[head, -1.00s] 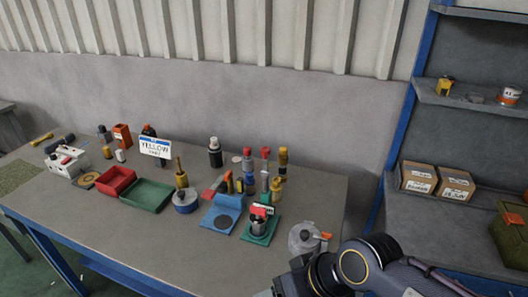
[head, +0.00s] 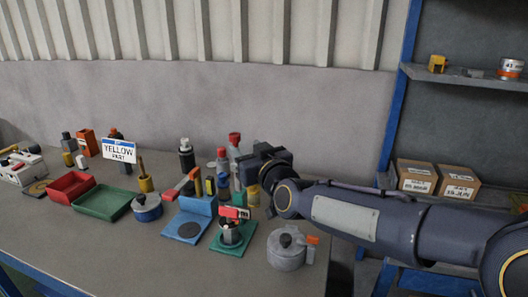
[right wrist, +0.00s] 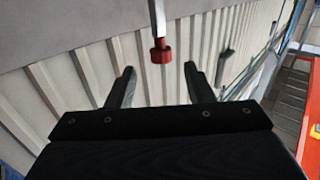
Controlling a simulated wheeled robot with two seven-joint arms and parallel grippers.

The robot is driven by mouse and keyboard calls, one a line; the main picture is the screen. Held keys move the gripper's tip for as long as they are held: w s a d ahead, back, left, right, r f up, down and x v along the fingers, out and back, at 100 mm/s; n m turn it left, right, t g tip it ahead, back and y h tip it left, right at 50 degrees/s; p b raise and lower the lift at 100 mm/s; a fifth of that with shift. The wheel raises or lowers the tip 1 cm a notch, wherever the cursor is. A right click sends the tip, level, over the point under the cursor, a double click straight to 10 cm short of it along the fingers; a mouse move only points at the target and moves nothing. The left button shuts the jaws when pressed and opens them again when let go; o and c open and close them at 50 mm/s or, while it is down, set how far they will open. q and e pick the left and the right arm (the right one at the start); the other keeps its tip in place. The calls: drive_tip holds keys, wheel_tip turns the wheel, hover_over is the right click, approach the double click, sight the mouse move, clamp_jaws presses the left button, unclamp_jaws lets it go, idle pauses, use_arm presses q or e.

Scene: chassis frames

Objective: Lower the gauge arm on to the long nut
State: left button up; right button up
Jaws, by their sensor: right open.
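A blue stand (head: 200,206) with a dark round pad sits mid-table; a red arm (head: 182,184) slants up beside its upright. In front of it to the right, a green stand (head: 236,229) carries a grey cylinder (head: 231,236) under a red and white head (head: 235,213). I cannot tell for sure which part is the gauge arm or the long nut. My right gripper (head: 252,166) is behind and above the green stand, its fingers partly hidden. In the right wrist view it is open (right wrist: 160,85), with a red knob (right wrist: 161,52) on a grey rod ahead of the gap, not gripped.
Red-capped (head: 234,139) and dark bottles (head: 186,154) stand close by the gripper. A grey round pot (head: 286,252) is at front right. The front table area is clear.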

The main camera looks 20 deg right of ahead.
sight(237, 140)
drive_tip(key=shift+w+a+r, duration=0.1)
drive_tip(key=shift+w, duration=0.25)
drive_tip(key=w, duration=0.3)
drive_tip(key=w+a, duration=0.1)
drive_tip(key=w, duration=0.3)
drive_tip(key=shift+a, duration=0.2)
drive_tip(key=shift+c, duration=0.2)
clamp_jaws()
